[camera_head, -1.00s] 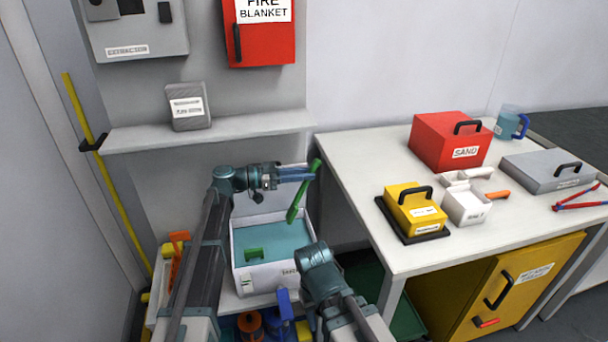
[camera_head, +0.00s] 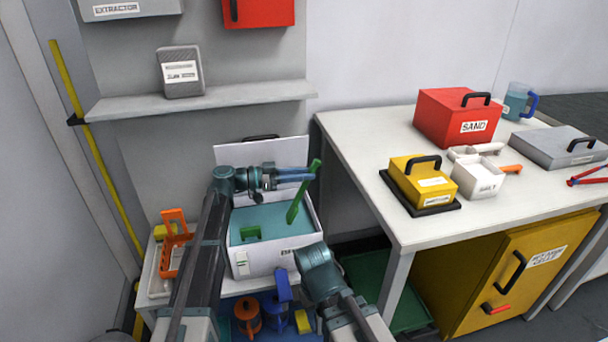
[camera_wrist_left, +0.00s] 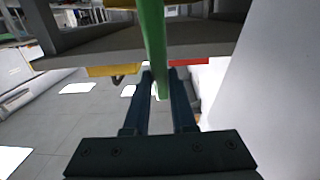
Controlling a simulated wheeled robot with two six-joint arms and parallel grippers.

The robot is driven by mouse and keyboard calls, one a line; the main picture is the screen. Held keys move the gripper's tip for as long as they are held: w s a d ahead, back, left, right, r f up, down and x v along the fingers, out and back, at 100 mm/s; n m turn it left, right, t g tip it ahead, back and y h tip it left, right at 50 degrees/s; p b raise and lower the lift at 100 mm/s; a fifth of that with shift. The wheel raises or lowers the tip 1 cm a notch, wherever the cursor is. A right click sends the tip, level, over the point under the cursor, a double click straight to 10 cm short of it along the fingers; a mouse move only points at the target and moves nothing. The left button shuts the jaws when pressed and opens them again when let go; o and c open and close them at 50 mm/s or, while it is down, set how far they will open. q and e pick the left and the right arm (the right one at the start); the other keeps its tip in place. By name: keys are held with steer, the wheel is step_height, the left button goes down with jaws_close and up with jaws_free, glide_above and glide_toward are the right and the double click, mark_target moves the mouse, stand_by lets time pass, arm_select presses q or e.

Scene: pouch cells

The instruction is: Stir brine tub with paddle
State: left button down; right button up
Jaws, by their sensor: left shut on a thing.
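My left gripper (camera_head: 298,175) is shut on a green paddle (camera_head: 302,195) by its upper part. The paddle hangs tilted, its lower end towards the right part of the brine tub (camera_head: 272,264); I cannot tell whether it touches the liquid. In the left wrist view the paddle (camera_wrist_left: 153,40) runs between the two fingers (camera_wrist_left: 159,100). The tub is a white open box with blue-green brine (camera_head: 272,222) inside. A small green block-like piece (camera_head: 250,232) shows at its front left. My right arm ends in view beside the tub; its gripper does not show.
A white panel (camera_head: 285,150) with a dark handle stands behind the tub. An orange rack (camera_head: 172,240) is to its left, blue and orange items (camera_head: 247,313) below. A grey shelf (camera_head: 210,98) is above. The white table (camera_head: 370,150) at right holds boxes.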

mark_target(304, 192)
arm_select(q)
steer(key=shift+f+b, duration=3.2)
steer(key=shift+f, duration=0.3)
steer(key=shift+w, duration=0.15)
